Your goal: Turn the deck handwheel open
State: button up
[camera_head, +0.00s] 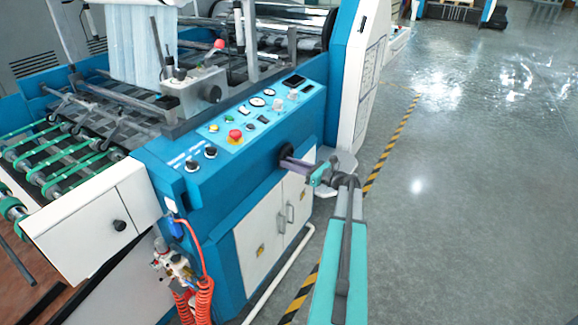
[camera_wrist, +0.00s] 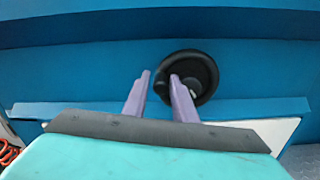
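The handwheel (camera_wrist: 205,72) is a black round wheel on the blue front face of the machine. In the wrist view it is right of centre, partly covered by my right finger. In the head view the handwheel (camera_head: 285,153) shows as a small dark shape below the control panel. My gripper (camera_wrist: 160,75) has two purple fingers with a clear gap between them. The right finger overlaps the wheel in the picture; the left finger is left of its rim. Whether either touches it, I cannot tell. My gripper also shows in the head view (camera_head: 297,163), by the wheel.
A control panel (camera_head: 262,105) with a red button (camera_head: 235,135) lies above the wheel. White cabinet doors (camera_head: 272,228) are below it. Red coiled hoses (camera_head: 203,297) hang at the lower left. Grey floor (camera_head: 460,200) is clear to the right of a striped line.

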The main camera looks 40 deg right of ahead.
jog(key=shift+c, duration=0.5)
grip_shut()
jog(key=shift+a, duration=0.5)
jog(key=shift+w+d+f, duration=0.1)
jog(key=shift+d+f, duration=0.05)
jog(key=shift+d, duration=0.2)
jog(key=shift+n+b, duration=0.4)
